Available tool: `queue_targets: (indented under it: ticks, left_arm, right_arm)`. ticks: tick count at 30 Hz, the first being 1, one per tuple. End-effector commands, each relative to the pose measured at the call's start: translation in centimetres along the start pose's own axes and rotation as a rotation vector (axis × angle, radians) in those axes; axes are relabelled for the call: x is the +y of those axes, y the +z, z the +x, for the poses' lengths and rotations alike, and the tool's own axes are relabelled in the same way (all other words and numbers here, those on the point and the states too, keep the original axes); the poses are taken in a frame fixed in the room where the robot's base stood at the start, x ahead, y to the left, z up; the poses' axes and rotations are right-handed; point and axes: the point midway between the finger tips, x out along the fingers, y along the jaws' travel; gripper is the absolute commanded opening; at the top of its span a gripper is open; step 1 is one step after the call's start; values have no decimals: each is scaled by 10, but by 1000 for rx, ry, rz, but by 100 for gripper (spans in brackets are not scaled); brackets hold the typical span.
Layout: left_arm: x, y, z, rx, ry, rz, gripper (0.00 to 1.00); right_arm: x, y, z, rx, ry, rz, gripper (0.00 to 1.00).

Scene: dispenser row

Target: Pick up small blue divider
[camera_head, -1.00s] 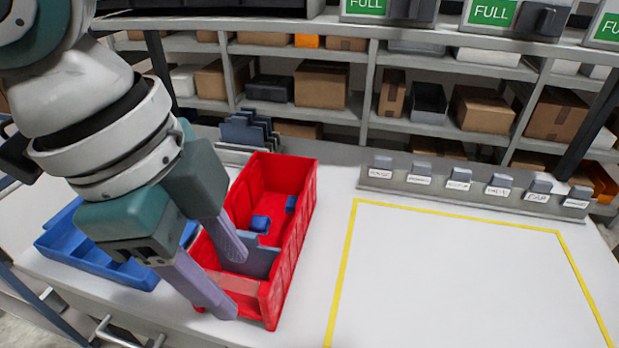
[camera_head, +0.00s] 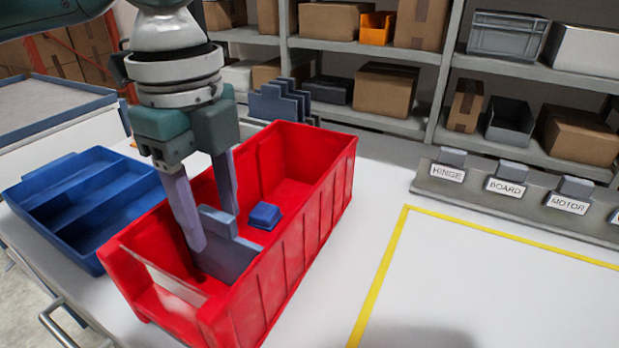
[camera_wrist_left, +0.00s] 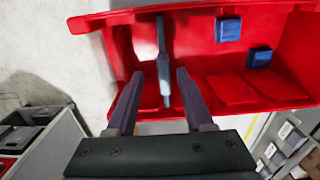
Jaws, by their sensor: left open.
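A blue-grey divider plate (camera_head: 226,250) with a stepped top edge stands across the inside of a red bin (camera_head: 288,262). In the left wrist view the divider (camera_wrist_left: 162,62) shows nearly edge-on inside the red bin (camera_wrist_left: 195,45). My left gripper (camera_head: 215,230) is open and points down into the bin, with one finger on each side of the divider. In the left wrist view the gripper's (camera_wrist_left: 157,92) fingers are apart, with a gap on both sides of the plate. A small blue block (camera_head: 264,215) lies behind the divider. The right gripper is out of view.
A blue compartment tray (camera_head: 85,200) sits left of the bin. More blue-grey dividers (camera_head: 280,103) stand in a rack behind it. A second blue block (camera_wrist_left: 228,28) shows in the wrist view. A labelled rail (camera_head: 520,195) and a yellow-outlined clear area lie right.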

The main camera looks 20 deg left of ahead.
Motion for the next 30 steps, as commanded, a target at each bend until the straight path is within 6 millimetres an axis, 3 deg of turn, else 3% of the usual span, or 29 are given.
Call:
queue_targets:
  ticks: [9,17,30]
  left_arm:
    - [-4,2,44,-2,1,0,52]
    - [-4,3,47,-1,-1,0,52]
    - [-4,2,46,-1,-1,0,3]
  right_arm:
    - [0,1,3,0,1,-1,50]
    - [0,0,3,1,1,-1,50]
    - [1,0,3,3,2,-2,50]
